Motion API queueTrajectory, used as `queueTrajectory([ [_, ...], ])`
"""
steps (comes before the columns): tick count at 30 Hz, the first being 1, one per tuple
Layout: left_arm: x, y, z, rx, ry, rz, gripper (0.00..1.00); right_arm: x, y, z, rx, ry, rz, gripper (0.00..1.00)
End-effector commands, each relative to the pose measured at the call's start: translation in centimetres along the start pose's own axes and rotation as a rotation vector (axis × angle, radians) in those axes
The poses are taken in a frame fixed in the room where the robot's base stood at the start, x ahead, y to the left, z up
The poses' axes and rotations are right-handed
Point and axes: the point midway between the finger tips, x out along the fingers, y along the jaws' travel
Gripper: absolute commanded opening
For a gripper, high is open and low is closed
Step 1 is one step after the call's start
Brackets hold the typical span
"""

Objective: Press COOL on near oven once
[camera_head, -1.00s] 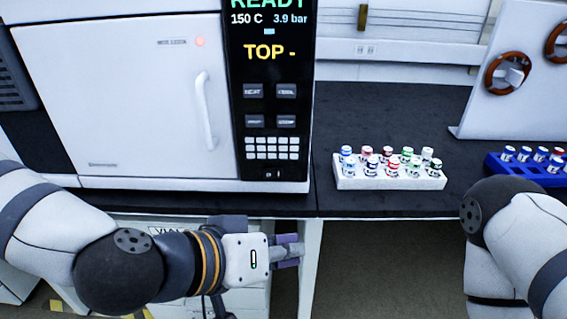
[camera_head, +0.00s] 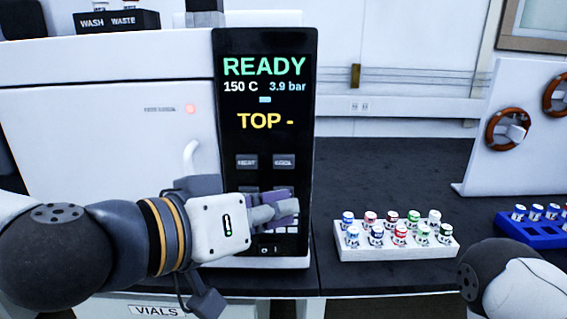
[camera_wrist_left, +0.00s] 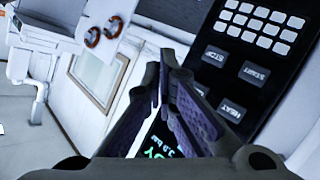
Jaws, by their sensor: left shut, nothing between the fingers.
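The near oven (camera_head: 90,130) is a white box with a black control panel (camera_head: 265,140) reading READY, 150 C, 3.9 bar and TOP -. The COOL button (camera_head: 284,161) is at the panel's upper right of the button group, beside HEAT (camera_head: 247,161). My left gripper (camera_head: 286,208) is shut and empty, in front of the panel below COOL, covering much of the lower buttons and keypad. In the left wrist view its fingers (camera_wrist_left: 165,75) are together beside the STOP (camera_wrist_left: 215,52), START (camera_wrist_left: 255,73) and HEAT buttons; COOL is largely hidden there. Contact with the panel cannot be told.
A white rack of capped vials (camera_head: 395,245) stands on the dark bench right of the oven. A blue rack (camera_head: 535,230) and a white panel with brown rings (camera_head: 510,130) are farther right. The oven door handle (camera_head: 190,155) is near my left wrist. My right arm shows at lower right.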

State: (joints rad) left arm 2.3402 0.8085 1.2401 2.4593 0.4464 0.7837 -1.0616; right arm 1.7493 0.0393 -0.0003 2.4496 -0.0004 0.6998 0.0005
Motion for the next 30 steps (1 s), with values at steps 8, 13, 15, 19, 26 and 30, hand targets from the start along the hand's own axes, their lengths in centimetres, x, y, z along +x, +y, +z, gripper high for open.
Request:
queueTrajectory([
  [8, 3.2, -2.5, -1.7, -0.007, -0.005, -0.003, 0.0, 1.8, 0.1, 1.0, -0.001, -0.049, 0.003, 0.4],
  [13, 4.4, -3.2, -3.2, -0.002, 0.001, 0.0, 0.0, 1.5, 0.1, 0.8, -0.001, -0.042, 0.002, 0.4],
  [15, 4.8, -3.5, -3.5, -0.001, 0.0, 0.0, 0.0, 1.4, 0.1, 0.8, -0.001, -0.038, 0.002, 0.4],
  [19, 5.2, -3.9, -3.8, -0.002, 0.0, 0.0, 0.0, 1.3, 0.1, 0.7, -0.001, -0.037, 0.002, 0.4],
  [26, 5.4, -4.0, -3.8, -0.003, -0.001, 0.001, 0.0, 1.4, 0.1, 0.7, -0.001, -0.037, 0.002, 0.4],
  [30, 5.4, -4.0, -3.8, -0.003, -0.001, 0.0, 0.0, 1.4, 0.1, 0.8, -0.001, -0.037, 0.002, 0.4],
])
